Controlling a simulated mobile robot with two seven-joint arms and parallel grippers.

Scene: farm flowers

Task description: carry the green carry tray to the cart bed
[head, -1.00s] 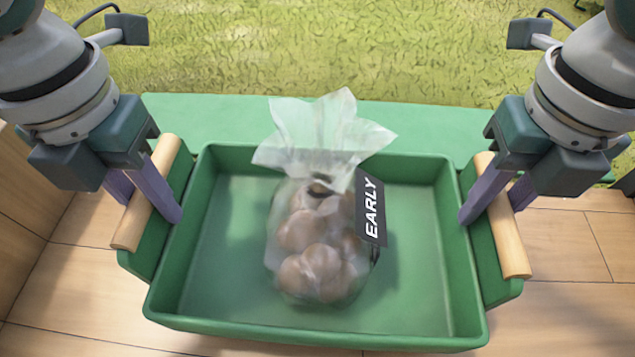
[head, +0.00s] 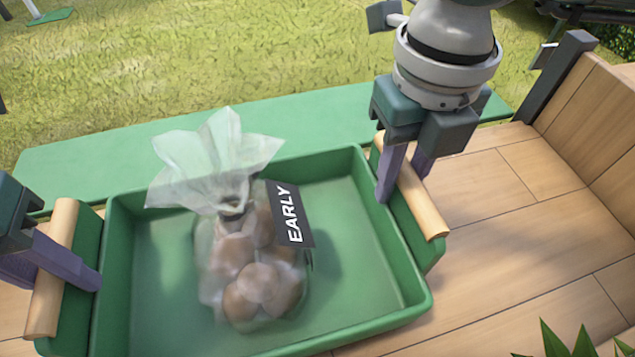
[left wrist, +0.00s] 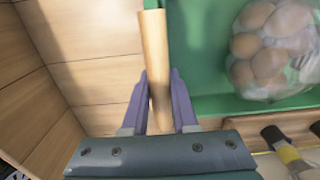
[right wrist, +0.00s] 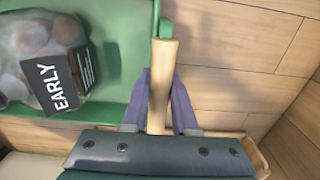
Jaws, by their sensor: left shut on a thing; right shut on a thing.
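The green carry tray (head: 345,185) is in the head view, with a wooden handle at each end. Inside it lies a clear bag of brown bulbs (head: 250,265) with a black EARLY label (head: 290,213). My left gripper (head: 65,265) is shut on the left wooden handle (head: 45,310), which also shows between its fingers in the left wrist view (left wrist: 155,45). My right gripper (head: 400,180) is shut on the right wooden handle (head: 425,208); that handle also shows in the right wrist view (right wrist: 162,75). I cannot tell how high the tray is above the floor.
A green flat surface (head: 100,160) lies just beyond the tray, with grass (head: 200,60) behind it. Wooden boards (head: 510,240) lie to the right, with a wooden side wall (head: 595,115) and a dark post. A spiky green plant (head: 565,342) is at the lower right.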

